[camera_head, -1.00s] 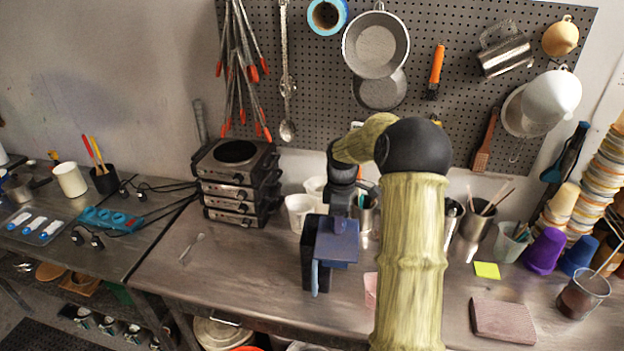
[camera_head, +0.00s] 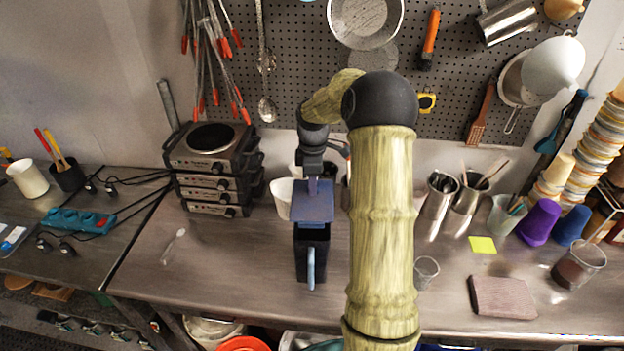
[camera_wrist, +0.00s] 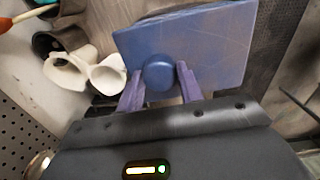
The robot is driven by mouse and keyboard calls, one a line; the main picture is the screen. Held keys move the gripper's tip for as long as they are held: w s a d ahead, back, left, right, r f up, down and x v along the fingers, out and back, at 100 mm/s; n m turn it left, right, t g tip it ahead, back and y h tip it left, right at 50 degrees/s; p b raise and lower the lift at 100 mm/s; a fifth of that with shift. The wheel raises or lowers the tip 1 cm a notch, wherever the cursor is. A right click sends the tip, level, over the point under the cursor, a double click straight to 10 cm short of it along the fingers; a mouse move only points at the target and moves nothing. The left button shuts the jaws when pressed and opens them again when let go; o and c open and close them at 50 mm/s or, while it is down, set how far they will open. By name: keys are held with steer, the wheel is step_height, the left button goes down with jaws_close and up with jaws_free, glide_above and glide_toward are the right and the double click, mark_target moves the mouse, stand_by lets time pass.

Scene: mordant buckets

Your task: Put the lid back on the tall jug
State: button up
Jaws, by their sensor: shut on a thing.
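The lid (camera_head: 312,203) is a blue, nearly square plate with a round knob. My gripper (camera_head: 312,183) is shut on the knob. In the wrist view the lid (camera_wrist: 205,45) shows its top, with the purple fingers of my gripper (camera_wrist: 160,80) on either side of the knob. The tall jug (camera_head: 301,262) is dark, stands upright on the bench, and has a blue handle facing the camera. The lid appears over the jug's far upper part, and a dark strip of the jug's top shows below its near edge. I cannot tell whether they touch.
White cups (camera_head: 281,197) stand behind and left of the jug. Stacked hotplates (camera_head: 212,160) are further left.

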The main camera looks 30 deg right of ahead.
steer(key=shift+w+f+b, duration=0.1)
steer(key=shift+f+b, duration=0.2)
steer(key=shift+f, duration=0.05)
step_height(320, 180, down, 4)
steer(key=b, duration=0.3)
steer(key=shift+b, duration=0.3)
steer(key=shift+f, duration=0.5)
steer(key=shift+r, duration=0.1)
steer(key=shift+p, duration=0.35)
stand_by(0.9)
steer(key=shift+f, duration=1.05)
stand_by(0.9)
steer(key=o, duration=1.5)
steer(key=shift+o, duration=0.2)
